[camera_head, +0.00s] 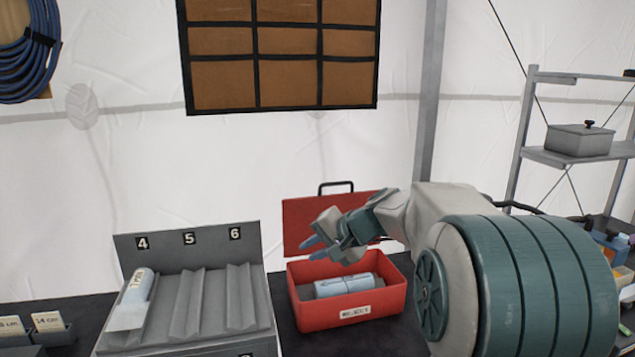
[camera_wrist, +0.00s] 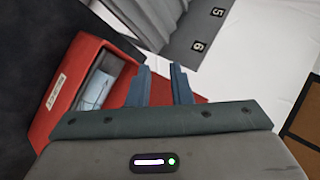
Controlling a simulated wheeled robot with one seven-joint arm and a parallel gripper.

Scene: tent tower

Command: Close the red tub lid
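The red tub (camera_head: 349,315) stands on the dark table with a label on its front wall. Its red lid (camera_head: 302,222) is open and stands upright at the back, with a dark handle on its top edge. A pale blue cylinder (camera_head: 345,285) lies inside the tub. My gripper (camera_head: 309,247) is in front of the lid and above the tub, covering the lid's right part. In the wrist view, the two blue fingers (camera_wrist: 162,87) are apart with nothing between them, near the red tub (camera_wrist: 62,88). Whether a finger touches the lid is unclear.
A grey rack (camera_head: 215,300) with slots numbered 4, 5 and 6 stands left of the tub; a pale cylinder (camera_head: 140,287) lies in slot 4. A shelf with a grey box (camera_head: 579,140) is at the right. Small card holders (camera_head: 47,325) sit at far left.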

